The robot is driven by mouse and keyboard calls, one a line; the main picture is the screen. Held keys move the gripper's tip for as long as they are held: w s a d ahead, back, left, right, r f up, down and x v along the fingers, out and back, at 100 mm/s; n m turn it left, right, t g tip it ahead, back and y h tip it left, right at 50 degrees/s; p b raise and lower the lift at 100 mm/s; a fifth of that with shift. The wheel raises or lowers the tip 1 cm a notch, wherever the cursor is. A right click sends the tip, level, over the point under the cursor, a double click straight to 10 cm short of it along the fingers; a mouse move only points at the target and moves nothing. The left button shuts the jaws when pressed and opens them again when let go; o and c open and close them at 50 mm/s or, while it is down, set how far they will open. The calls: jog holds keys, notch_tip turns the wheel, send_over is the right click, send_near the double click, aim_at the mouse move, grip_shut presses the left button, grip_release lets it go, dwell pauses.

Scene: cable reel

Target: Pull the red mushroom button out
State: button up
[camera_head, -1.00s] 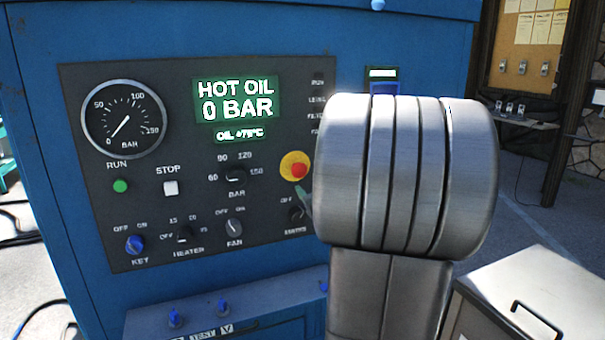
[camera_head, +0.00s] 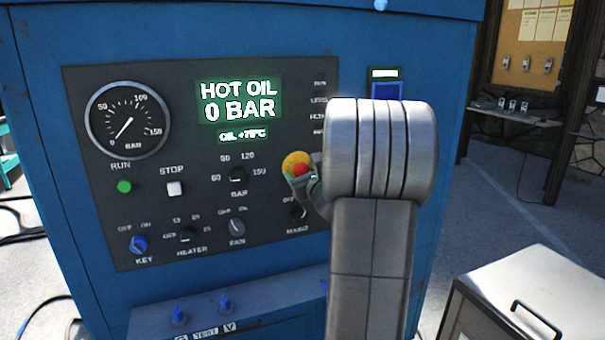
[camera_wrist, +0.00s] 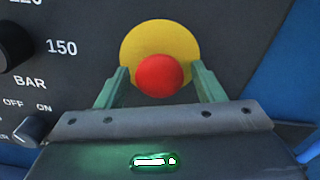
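The red mushroom button (camera_wrist: 160,75) sits on a round yellow plate (camera_wrist: 146,42) on the dark control panel. In the head view the red button (camera_head: 301,169) is at the panel's right side, partly covered by my gripper (camera_head: 299,181). In the wrist view my gripper (camera_wrist: 160,78) has its two green fingers apart, one to the left and one to the right of the button. A gap shows between each finger and the button, so the fingers do not appear to touch it. My arm hides part of the panel to the right.
The panel holds a pressure gauge (camera_head: 127,119), a display reading HOT OIL 0 BAR (camera_head: 238,102), a green run button (camera_head: 124,186), a white stop button (camera_head: 175,188) and several knobs. The BAR knob (camera_wrist: 14,46) is left of my gripper. A grey box (camera_head: 525,295) stands at right.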

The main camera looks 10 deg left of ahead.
grip_shut()
jog(key=shift+s+d+f+b, duration=0.1)
jog(key=shift+s+d+b, duration=0.3)
jog(key=shift+s+b, duration=0.2)
jog(key=shift+o, duration=0.2)
grip_release()
jog(key=shift+s, duration=0.1)
jog(key=shift+d, duration=0.1)
jog(key=b+v, duration=0.1)
jog(key=v, duration=1.2)
jog(key=shift+s+d+b, duration=0.2)
jog(key=shift+s+b, duration=0.1)
jog(key=shift+s, duration=0.05)
jog(key=p+x, duration=0.2)
jog(key=x, duration=1.2)
jog(key=shift+w+a, duration=0.1)
jog(key=shift+w, duration=0.1)
